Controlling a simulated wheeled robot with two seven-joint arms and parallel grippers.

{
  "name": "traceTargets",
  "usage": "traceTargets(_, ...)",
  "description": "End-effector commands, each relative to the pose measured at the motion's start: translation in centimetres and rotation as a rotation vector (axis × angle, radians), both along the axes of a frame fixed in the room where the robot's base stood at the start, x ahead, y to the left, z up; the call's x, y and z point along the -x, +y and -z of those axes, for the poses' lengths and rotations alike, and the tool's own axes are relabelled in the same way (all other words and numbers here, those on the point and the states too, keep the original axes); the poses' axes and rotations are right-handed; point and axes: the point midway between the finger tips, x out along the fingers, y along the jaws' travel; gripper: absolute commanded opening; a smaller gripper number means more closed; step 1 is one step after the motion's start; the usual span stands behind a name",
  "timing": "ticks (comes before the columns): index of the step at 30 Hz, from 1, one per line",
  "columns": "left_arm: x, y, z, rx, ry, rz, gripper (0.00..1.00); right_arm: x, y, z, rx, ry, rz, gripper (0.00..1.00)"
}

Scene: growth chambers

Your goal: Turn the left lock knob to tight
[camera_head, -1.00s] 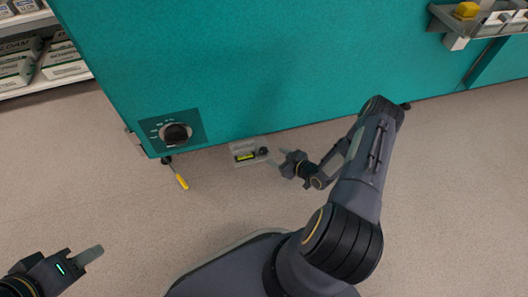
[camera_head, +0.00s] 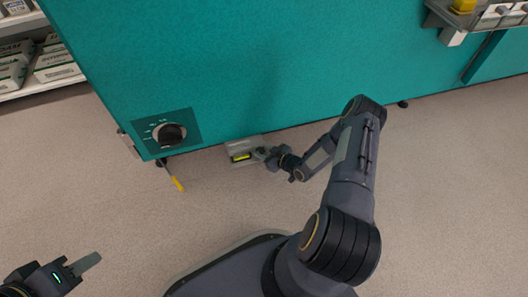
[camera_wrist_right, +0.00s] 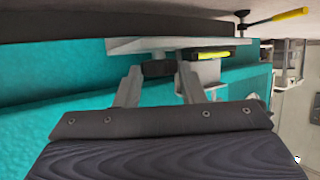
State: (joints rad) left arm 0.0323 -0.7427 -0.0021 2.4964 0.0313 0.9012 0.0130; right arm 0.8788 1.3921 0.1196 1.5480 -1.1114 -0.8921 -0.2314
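A small grey bracket (camera_head: 230,147) with a yellow-green strip (camera_head: 240,157) sits low at the bottom edge of the teal chamber. A black knob (camera_wrist_right: 158,68) on it shows in the right wrist view; in the head view my right gripper (camera_head: 262,154) largely covers it. In the right wrist view, my right gripper's fingers (camera_wrist_right: 160,82) stand on either side of the knob, with slim gaps at its sides. My left gripper (camera_head: 86,264) is at the lower left, far from the bracket; its finger opening is not clear. The knob's setting is not readable.
A round black dial (camera_head: 170,134) sits on the chamber's lower left corner. A yellow-handled tool (camera_head: 175,182) sticks out below it. A shelf with boxes (camera_head: 58,66) stands at the upper left, and a tray (camera_head: 470,20) hangs at the upper right. The floor is clear.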

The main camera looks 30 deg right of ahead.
Motion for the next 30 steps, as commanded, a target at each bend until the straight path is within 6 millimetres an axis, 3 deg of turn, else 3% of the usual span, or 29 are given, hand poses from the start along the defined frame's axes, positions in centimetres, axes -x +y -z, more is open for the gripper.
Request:
traceTargets(3,0.0,0.0,0.0,0.0,0.0,0.0,0.37,0.0,0.0,0.0,0.0,0.0,0.0,0.13)
traceTargets(14,0.0,0.0,-0.7,0.0,0.0,0.0,0.37,0.1,0.3,-0.1,-0.003,0.002,0.067,0.13)
traceTargets(30,0.0,0.0,-3.8,0.0,0.0,0.0,0.37,0.2,1.4,-0.2,-0.002,0.004,0.514,0.13)
